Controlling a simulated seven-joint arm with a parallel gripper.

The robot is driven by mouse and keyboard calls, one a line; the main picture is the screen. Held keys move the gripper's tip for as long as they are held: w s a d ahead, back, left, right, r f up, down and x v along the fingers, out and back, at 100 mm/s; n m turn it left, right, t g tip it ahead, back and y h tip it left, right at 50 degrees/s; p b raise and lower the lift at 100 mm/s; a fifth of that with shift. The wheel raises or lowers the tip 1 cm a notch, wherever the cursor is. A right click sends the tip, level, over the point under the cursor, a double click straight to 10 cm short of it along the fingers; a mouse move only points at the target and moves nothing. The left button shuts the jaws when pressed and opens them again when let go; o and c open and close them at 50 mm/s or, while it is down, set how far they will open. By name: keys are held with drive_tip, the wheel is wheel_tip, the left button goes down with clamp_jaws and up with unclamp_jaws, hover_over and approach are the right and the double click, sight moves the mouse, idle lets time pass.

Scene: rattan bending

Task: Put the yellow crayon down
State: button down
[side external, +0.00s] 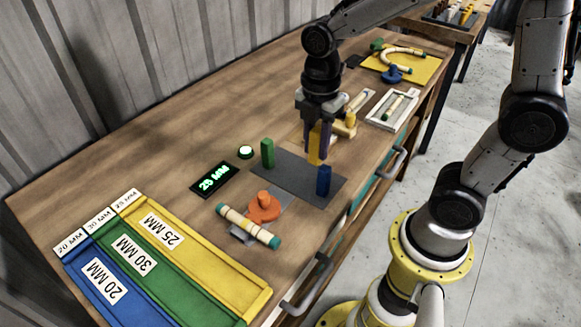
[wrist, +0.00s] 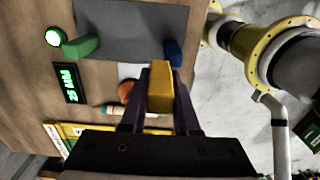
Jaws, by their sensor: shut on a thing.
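My gripper (side external: 319,138) is shut on the yellow crayon (side external: 314,150) and holds it upright above the workbench, at the back edge of the dark grey mat. In the wrist view the yellow crayon (wrist: 160,88) sits between the two dark fingers of my gripper (wrist: 158,100). A green crayon (side external: 267,153) stands upright on the left part of the mat (side external: 290,178). A blue crayon (side external: 323,181) stands upright at its right front corner. Whether the yellow crayon's lower end touches the surface I cannot tell.
An orange piece (side external: 263,207) and a rattan stick (side external: 248,226) lie in front of the mat. A display reading 25 MM (side external: 214,181) and a lit green button (side external: 246,151) are to the left. Yellow, green and blue labelled trays (side external: 205,252) fill the near end.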

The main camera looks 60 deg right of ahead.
drive_tip(key=w+f, duration=0.5)
drive_tip(key=f, duration=0.1)
drive_tip(key=shift+w+a, duration=0.15)
drive_tip(key=shift+w, duration=0.2)
drive_tip(key=shift+w+f, duration=0.2)
drive_tip(key=shift+f, duration=1.55)
drive_tip(key=c, duration=0.7)
unclamp_jaws()
drive_tip(key=shift+f, duration=0.15)
drive_tip(key=shift+o, duration=0.2)
